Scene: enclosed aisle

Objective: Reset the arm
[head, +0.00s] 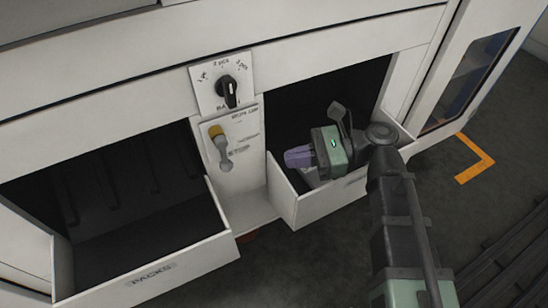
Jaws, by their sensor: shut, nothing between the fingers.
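My arm reaches in from the lower right of the head view. My gripper (291,158) shows as a short purple end beyond the green wrist. It is shut and points left, over the right-hand open drawer (330,197). Nothing shows held in it. The wrist and forearm hide part of that drawer and its right end. I cannot tell how far the gripper is above the drawer floor.
A white panel between the drawers carries a black rotary knob (229,91) and a lever with a yellow end (217,134). An open drawer labelled "PACKS" (150,274) juts out at left and looks empty. A glazed door (468,80) stands at right, near an orange floor mark (486,161).

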